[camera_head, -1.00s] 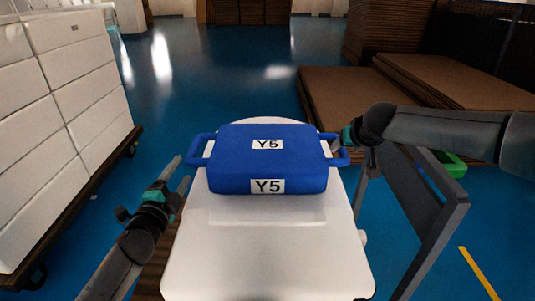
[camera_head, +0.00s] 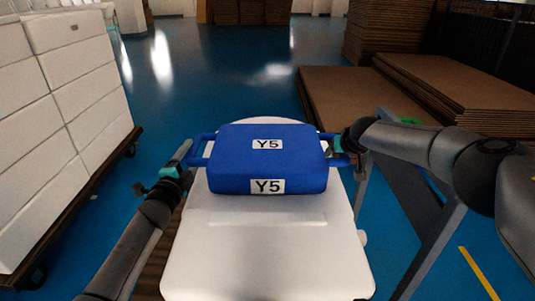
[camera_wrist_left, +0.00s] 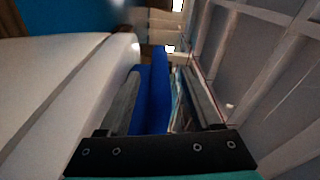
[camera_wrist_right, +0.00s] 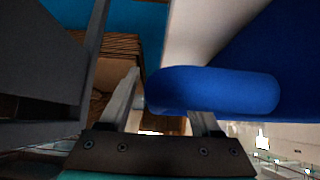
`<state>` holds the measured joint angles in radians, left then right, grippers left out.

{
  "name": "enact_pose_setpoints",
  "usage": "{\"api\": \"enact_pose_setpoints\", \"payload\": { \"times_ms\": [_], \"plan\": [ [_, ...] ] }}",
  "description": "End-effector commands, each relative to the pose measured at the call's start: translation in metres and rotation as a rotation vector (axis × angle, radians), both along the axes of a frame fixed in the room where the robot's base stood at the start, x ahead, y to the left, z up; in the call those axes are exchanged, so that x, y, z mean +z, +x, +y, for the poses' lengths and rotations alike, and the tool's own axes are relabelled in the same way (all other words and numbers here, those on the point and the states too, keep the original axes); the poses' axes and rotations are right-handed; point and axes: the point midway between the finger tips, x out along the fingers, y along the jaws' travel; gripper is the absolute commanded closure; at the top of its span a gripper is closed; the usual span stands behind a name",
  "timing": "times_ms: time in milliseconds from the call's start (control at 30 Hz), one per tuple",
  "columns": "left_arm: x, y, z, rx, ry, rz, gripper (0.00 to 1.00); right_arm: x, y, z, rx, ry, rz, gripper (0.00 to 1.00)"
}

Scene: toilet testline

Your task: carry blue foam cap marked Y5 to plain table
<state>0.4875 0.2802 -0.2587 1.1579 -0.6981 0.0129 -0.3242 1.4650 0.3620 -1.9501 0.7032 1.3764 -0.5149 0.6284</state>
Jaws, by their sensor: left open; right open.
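The blue foam cap (camera_head: 267,160) has Y5 labels on its top and front and a loop handle on each side. It rests on a white toilet-like body (camera_head: 265,250). My left gripper (camera_head: 187,154) is at the left handle; in the left wrist view the blue handle (camera_wrist_left: 153,95) lies between its open fingers (camera_wrist_left: 155,95). My right gripper (camera_head: 335,148) is at the right handle. In the right wrist view the right handle (camera_wrist_right: 215,90) reaches between its open fingers (camera_wrist_right: 165,95). I cannot make out a plain table.
A cart of white boxes (camera_head: 65,90) stands at the left. Brown flat boards (camera_head: 445,85) are stacked at the right. A grey frame (camera_head: 430,220) stands beside the white body on the right. Blue floor (camera_head: 210,75) is open beyond the cap.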

Motion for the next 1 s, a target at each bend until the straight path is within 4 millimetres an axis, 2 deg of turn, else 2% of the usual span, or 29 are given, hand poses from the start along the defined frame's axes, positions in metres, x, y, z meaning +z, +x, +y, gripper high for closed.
{"api": "enact_pose_setpoints", "payload": {
  "times_ms": [467, 1000],
  "plan": [
    [-0.0001, 0.0038, -0.0012, -0.001, -0.001, 0.001, 0.35, -0.0022, 0.0026, 0.0001, 0.000, 0.000, -0.003, 0.36],
    [-0.0002, 0.0036, -0.0010, -0.001, -0.001, 0.001, 0.94, -0.0021, 0.0025, 0.0000, 0.000, 0.000, -0.002, 0.94]
  ]
}}
